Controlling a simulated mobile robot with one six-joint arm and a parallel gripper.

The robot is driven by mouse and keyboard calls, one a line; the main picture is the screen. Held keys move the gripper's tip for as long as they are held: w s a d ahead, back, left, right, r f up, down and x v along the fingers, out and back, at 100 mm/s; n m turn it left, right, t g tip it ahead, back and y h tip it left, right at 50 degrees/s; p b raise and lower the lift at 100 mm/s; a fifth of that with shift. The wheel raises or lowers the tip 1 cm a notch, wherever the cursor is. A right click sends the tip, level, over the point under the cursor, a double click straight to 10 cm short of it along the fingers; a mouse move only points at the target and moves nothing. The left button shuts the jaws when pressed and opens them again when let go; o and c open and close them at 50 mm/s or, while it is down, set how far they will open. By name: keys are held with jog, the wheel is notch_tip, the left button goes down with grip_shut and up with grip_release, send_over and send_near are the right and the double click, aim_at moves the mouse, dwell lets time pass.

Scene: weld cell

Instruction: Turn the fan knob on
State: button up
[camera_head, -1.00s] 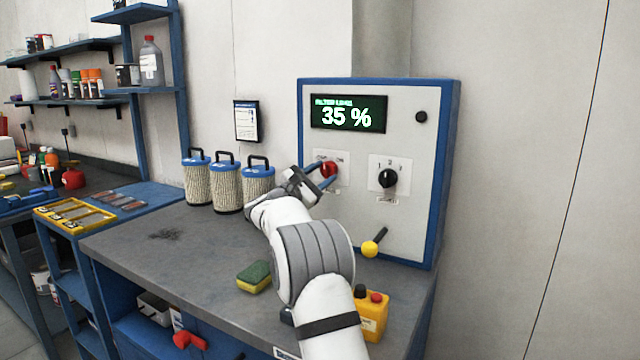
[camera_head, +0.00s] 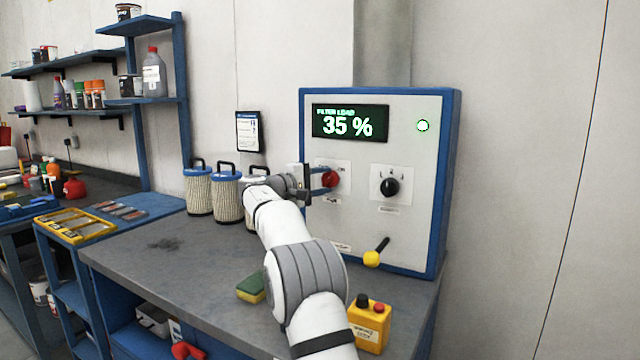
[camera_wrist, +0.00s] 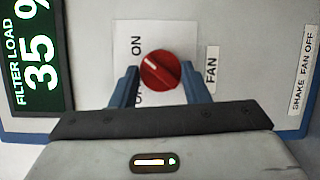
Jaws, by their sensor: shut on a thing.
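The red fan knob (camera_head: 331,179) is on the panel of the blue-framed control box, left of a black knob. In the wrist view the knob (camera_wrist: 160,71) sits between my two blue fingers, with the FAN label beside it. Its white mark points up-left in that view, towards the ON side. The ON label (camera_wrist: 137,45) is clear; the other label is partly hidden by a finger. My gripper (camera_head: 323,181) is shut on the red knob. A round lamp (camera_head: 422,126) at the panel's upper right glows green.
A display (camera_head: 350,122) reads FILTER LOAD 35 %. Filter canisters (camera_head: 228,199), a sponge (camera_head: 251,289) and a yellow button box (camera_head: 369,325) stand on the bench.

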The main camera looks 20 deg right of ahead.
jog(key=shift+d+m, duration=0.1)
jog(key=shift+m, duration=0.5)
jog(key=o, duration=0.7)
jog(key=shift+d+y, duration=0.1)
jog(key=shift+y, duration=0.2)
jog(key=shift+o, duration=1.4)
jog(key=v, duration=0.8)
